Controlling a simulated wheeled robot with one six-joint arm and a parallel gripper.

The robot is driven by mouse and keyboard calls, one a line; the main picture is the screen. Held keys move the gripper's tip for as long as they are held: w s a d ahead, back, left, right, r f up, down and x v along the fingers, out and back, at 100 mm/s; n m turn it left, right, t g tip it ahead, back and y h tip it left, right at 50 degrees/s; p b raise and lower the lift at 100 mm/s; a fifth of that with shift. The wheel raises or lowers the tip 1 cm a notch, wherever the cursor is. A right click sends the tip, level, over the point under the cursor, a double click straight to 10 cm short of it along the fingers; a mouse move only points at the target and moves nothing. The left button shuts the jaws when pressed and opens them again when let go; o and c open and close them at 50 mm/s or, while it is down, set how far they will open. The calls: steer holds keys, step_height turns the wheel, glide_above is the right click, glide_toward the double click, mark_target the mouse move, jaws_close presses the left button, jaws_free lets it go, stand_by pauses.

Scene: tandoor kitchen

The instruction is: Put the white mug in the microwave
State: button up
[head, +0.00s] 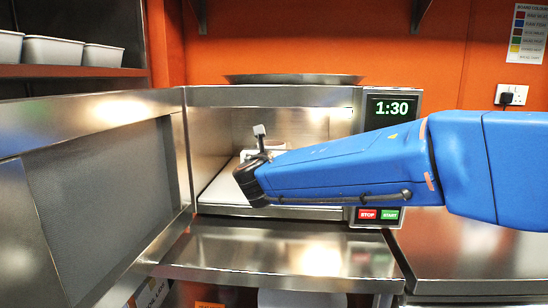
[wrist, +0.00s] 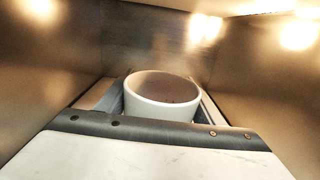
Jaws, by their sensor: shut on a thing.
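The white mug (wrist: 162,97) is upright between the fingers of my gripper (wrist: 158,108) in the wrist view, its open rim toward the camera. My gripper is shut on it. The metal walls of the microwave cavity surround them. In the head view the microwave (head: 270,97) stands open, its door (head: 100,190) swung out to the left. My wrist and gripper (head: 252,172) reach into its opening from the right and hide most of the mug. I cannot tell whether the mug touches the cavity floor (head: 222,187).
The microwave stands on a steel counter (head: 270,250), clear in front. Its control panel (head: 387,108) reads 1:30, close beside my arm. A wide dark pan (head: 293,79) rests on top. Metal containers (head: 52,52) sit on a shelf at upper left.

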steer(key=w, duration=0.3)
steer(key=shift+w+d, duration=0.1)
steer(key=shift+w, duration=0.15)
steer(key=shift+f, duration=1.7)
steer(key=o, duration=1.5)
steer(key=shift+f, duration=0.15)
steer(key=shift+o, duration=0.2)
steer(key=shift+s, duration=0.3)
steer(key=s, duration=1.1)
steer(key=shift+s+a, duration=0.1)
steer(key=shift+a, duration=0.15)
steer(key=shift+s, duration=0.15)
